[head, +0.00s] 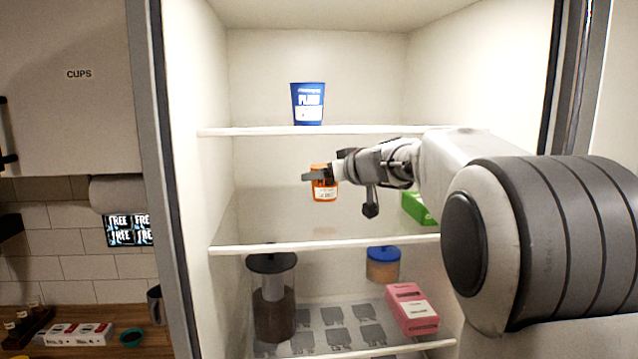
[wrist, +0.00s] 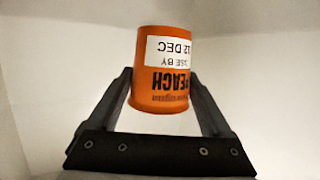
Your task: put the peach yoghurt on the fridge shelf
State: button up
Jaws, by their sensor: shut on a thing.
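The peach yoghurt (head: 325,191) is an orange tub with a white date label, held in my gripper (head: 322,176) inside the open fridge. In the head view it is above the middle shelf (head: 320,246), with a gap below it. In the wrist view the tub (wrist: 163,75) sits between the two dark fingers (wrist: 163,95), and its lettering appears upside down. My gripper is shut on the tub. Part of the tub is hidden behind a finger in the head view.
A blue plum tub (head: 308,104) stands on the upper shelf (head: 270,132). A green box (head: 418,208) is at the right of the middle shelf, partly behind my arm. Below are a dark-filled jar (head: 274,300), a blue-lidded jar (head: 383,265) and a pink box (head: 412,309). The left of the middle shelf is clear.

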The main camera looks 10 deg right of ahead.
aim_at(323, 190)
jog(key=shift+w+a+f, duration=0.15)
jog(key=shift+w+f, duration=0.05)
jog(key=shift+w, duration=0.1)
jog(key=shift+f, duration=1.55)
jog(key=shift+f+b, duration=0.15)
jog(key=shift+b, duration=0.15)
jog(key=o, duration=1.3)
